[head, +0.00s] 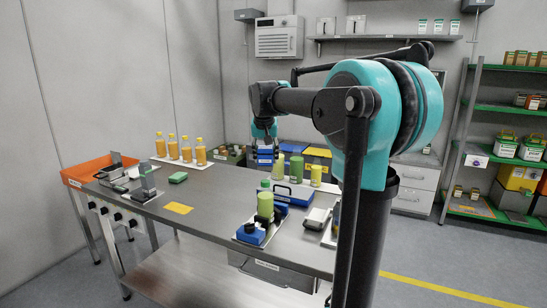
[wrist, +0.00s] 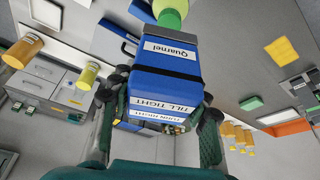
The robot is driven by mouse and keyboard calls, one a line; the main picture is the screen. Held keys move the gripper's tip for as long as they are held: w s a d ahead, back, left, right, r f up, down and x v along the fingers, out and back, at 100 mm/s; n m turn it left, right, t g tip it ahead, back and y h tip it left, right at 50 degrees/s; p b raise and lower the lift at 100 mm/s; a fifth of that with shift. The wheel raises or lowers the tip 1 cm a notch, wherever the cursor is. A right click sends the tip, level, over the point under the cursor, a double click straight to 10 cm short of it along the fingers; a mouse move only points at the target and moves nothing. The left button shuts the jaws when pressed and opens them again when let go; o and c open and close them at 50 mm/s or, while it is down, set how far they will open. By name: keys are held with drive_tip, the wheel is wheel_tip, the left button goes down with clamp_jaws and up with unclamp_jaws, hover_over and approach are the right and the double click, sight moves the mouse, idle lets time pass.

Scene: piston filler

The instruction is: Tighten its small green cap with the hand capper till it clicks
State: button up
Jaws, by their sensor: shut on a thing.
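My gripper (head: 264,140) is shut on the blue hand capper (wrist: 165,85), which has a black band, a grey end and white labels reading "Quarnel" and "TILL TIGHT". In the head view the capper (head: 265,154) hangs above the table. A light green bottle (head: 265,206) with a small green cap (head: 265,183) stands upright near the table's front, by a blue block. In the head view a gap shows between capper and cap. In the wrist view a green piece (wrist: 170,18) shows just past the capper's grey end; whether they touch is unclear.
A blue case (head: 293,194) and green and yellow containers (head: 297,168) stand behind and right of the bottle. Several orange bottles (head: 186,150) stand at the back left. A green sponge (head: 178,177) and yellow pad (head: 178,208) lie on the table, with bare steel around them.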

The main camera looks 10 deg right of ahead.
drive_tip(key=shift+a+f, duration=0.15)
drive_tip(key=shift+f, duration=2.15)
drive_tip(key=shift+f, duration=1.15)
drive_tip(key=m, duration=0.1)
drive_tip(key=m+h, duration=0.1)
drive_tip(key=m, duration=0.1)
drive_tip(key=shift+s+d, duration=0.1)
drive_tip(key=shift+d, duration=0.15)
drive_tip(key=shift+m, duration=0.3)
drive_tip(key=m, duration=0.2)
drive_tip(key=m+g+h, duration=0.1)
drive_tip(key=shift+s+d+m+h, duration=0.2)
drive_tip(key=shift+m+h, duration=0.1)
drive_tip(key=shift+m, duration=0.1)
